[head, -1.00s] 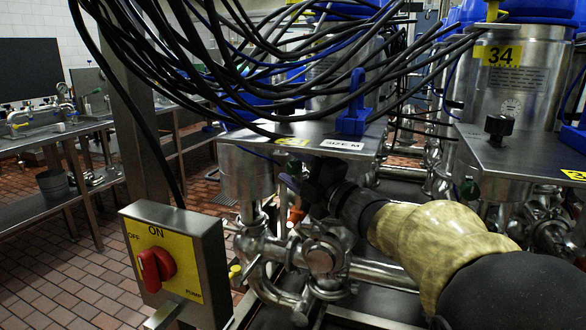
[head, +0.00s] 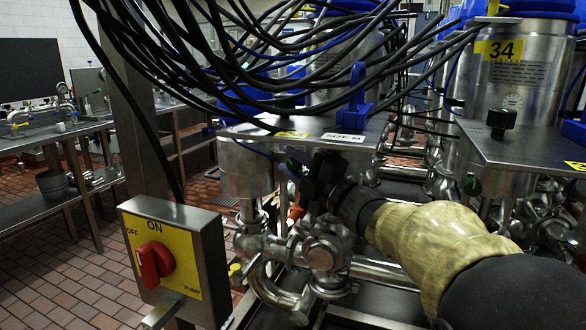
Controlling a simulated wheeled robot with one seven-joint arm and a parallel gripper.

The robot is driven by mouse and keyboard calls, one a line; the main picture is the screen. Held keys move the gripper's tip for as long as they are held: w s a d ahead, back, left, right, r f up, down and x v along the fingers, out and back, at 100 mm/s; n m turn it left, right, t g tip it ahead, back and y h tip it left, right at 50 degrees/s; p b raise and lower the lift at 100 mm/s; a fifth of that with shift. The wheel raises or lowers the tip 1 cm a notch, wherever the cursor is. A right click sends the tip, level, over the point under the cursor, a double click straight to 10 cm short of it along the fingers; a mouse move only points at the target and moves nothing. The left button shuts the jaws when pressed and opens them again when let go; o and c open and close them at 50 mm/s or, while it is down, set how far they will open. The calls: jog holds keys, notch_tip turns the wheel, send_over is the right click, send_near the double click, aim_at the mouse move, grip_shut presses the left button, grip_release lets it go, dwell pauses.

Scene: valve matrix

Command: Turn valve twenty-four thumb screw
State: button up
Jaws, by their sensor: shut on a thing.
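My arm reaches in from the lower right, and my black gripper (head: 303,174) is under the front edge of a steel valve plate (head: 262,131). The plate has a small yellow tag (head: 292,134), too small to read surely, and a white "SIZE M" label (head: 345,138). A small green-tipped thumb screw (head: 293,165) shows at the fingertips, below the plate. The gripper is shut on it, and the dark fingers hide most of the screw. An orange part (head: 296,212) shows just below the fingers.
Steel pipework (head: 322,255) lies right below my gripper. Black cables (head: 290,100) hang over the plate. A pump switch box (head: 176,262) with a red knob stands at front left. Valve 34 (head: 498,49) stands at right above another plate with a black knob (head: 501,119).

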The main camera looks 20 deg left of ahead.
jog(key=shift+f+b, duration=0.3)
jog(key=shift+b, duration=0.15)
jog(key=m+t+y+b, duration=0.1)
jog(key=b, duration=0.3)
jog(key=m+t+y+b, duration=0.1)
jog(key=b, duration=0.3)
jog(key=shift+f+t, duration=0.25)
jog(key=shift+t, duration=0.05)
jog(key=m+t+b, duration=0.2)
jog(key=b, duration=0.2)
jog(key=shift+r+t+y, duration=0.1)
jog(key=shift+t+y, duration=0.2)
jog(key=shift+y, duration=0.1)
jog(key=shift+r+m+t+b, duration=0.15)
jog(key=shift+m+t+b, duration=0.65)
jog(key=shift+m+b, duration=0.15)
jog(key=shift+r+t, duration=0.15)
jog(key=shift+t, duration=0.15)
jog(key=o, duration=1)
jog(key=shift+r, duration=0.1)
